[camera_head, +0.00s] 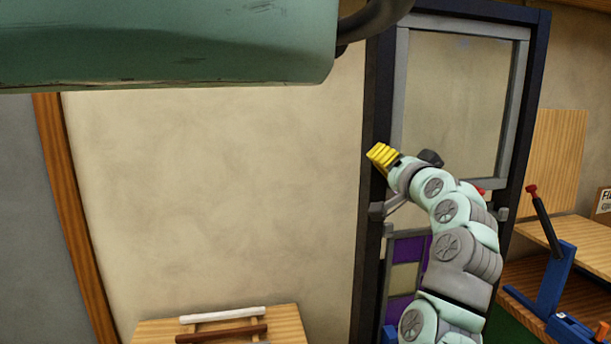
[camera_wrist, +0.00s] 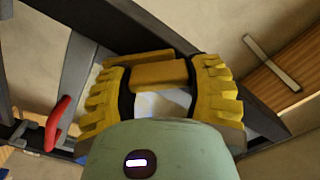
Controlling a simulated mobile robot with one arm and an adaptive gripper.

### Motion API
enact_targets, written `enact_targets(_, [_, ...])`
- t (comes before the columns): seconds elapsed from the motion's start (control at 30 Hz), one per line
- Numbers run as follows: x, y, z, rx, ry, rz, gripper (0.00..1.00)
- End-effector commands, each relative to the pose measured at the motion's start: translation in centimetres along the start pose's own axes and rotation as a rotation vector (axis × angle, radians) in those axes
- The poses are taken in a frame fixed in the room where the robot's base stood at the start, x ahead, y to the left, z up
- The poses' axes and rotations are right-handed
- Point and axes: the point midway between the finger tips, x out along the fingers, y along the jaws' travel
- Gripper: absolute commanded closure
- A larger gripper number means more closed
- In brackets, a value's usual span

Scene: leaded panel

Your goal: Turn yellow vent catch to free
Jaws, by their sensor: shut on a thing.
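My gripper (camera_wrist: 162,70) has two yellow ridged fingers, one on each side in the wrist view. They are shut on a yellow bar-like piece, the yellow vent catch (camera_wrist: 160,75). In the head view my gripper (camera_head: 382,157) is at the left upright of the dark window frame (camera_head: 374,110), beside the grey-edged vent pane (camera_head: 460,95). The catch cannot be told from the yellow fingers there. Its mounting and exact turn are partly hidden by the fingers and the gripper body.
A red handle (camera_wrist: 58,122) shows left of the fingers in the wrist view. Purple and cream panes (camera_head: 405,265) are below my gripper. A blue stand (camera_head: 556,280) with a red-tipped lever is at right. A wooden table (camera_head: 160,330) with bars is at lower left.

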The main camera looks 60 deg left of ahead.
Motion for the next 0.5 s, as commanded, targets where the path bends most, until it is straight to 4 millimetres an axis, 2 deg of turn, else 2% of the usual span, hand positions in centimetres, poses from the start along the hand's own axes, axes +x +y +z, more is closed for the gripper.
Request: enact_targets(0.5, [-0.04, 0.05, -0.22, 0.484, 0.001, -0.001, 0.81])
